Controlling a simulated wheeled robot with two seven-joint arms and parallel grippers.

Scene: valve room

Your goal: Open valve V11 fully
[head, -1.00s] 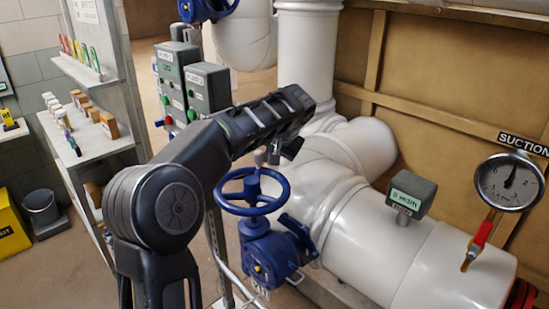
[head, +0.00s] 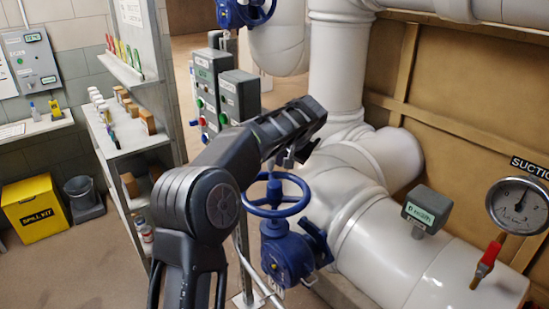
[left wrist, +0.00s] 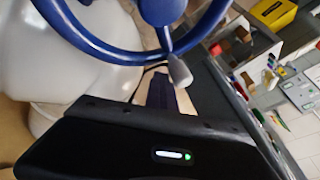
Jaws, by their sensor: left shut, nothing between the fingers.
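A blue handwheel (head: 275,208) sits on a blue valve body (head: 287,258) beside the white pipe. A small tag on the body is too small to read, so I cannot tell if it is V11. A second blue handwheel (head: 246,14) is at the top. My left gripper (head: 288,158) is shut and empty, just above the nearer wheel; I cannot tell if it touches. In the left wrist view, the wheel's rim (left wrist: 100,47) is close, with a grey knob-like end (left wrist: 180,70) by it. My right gripper is not in view.
White pipes (head: 405,250) fill the right side, with a flow display (head: 427,208) and a suction gauge (head: 517,205) with a red-handled tap (head: 487,262). Control boxes (head: 240,95) stand behind my arm. A shelf (head: 130,135) and a yellow spill kit (head: 36,214) are at left.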

